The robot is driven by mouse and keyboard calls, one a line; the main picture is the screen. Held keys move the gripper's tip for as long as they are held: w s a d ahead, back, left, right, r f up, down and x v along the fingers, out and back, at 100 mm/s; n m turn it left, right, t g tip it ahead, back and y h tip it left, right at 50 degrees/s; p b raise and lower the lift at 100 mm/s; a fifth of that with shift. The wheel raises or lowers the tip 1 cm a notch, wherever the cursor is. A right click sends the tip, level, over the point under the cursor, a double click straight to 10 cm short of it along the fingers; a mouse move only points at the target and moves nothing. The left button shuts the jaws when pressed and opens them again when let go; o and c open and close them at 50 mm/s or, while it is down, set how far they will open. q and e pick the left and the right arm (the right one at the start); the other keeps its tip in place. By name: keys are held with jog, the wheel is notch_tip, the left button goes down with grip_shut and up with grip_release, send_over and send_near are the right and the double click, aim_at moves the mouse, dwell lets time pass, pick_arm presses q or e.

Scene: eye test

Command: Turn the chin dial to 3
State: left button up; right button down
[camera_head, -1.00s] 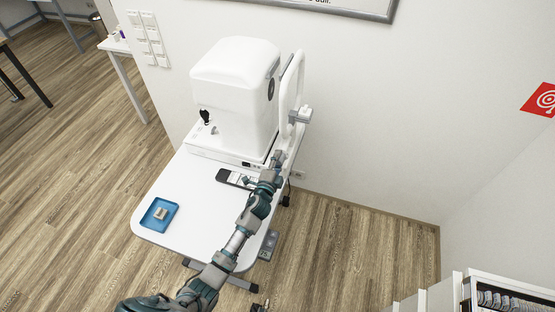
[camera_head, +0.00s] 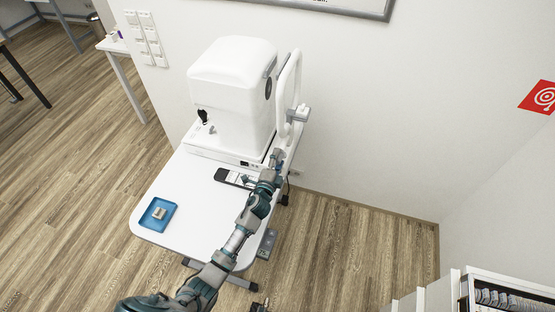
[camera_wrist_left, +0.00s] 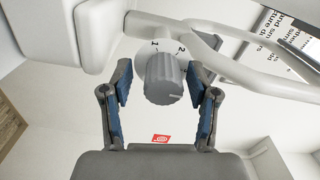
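The chin dial (camera_wrist_left: 165,80) is a grey ribbed knob on the white chin-rest frame (camera_head: 290,90) of the eye-test machine (camera_head: 233,85). Numbers 1 and 2 show on the white face behind it, and a pale line shows on the knob's lower right. I cannot make out a 3. My left gripper (camera_wrist_left: 162,84) is open, with one blue-padded finger on each side of the dial. A gap shows between each finger and the knob. In the head view my left gripper (camera_head: 274,164) is at the frame's lower end, and I cannot make out the dial there. My right gripper is not clearly seen.
The white table (camera_head: 185,205) carries a blue tray (camera_head: 147,218) with a small metallic piece (camera_head: 159,213) in it. The wall stands close behind the machine.

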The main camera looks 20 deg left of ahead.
pick_arm(q)
jog(key=shift+s, duration=0.1)
jog(key=s, duration=1.1)
jog(key=shift+s+a, duration=0.2)
jog(key=shift+s, duration=0.2)
jog(key=shift+f, duration=0.1)
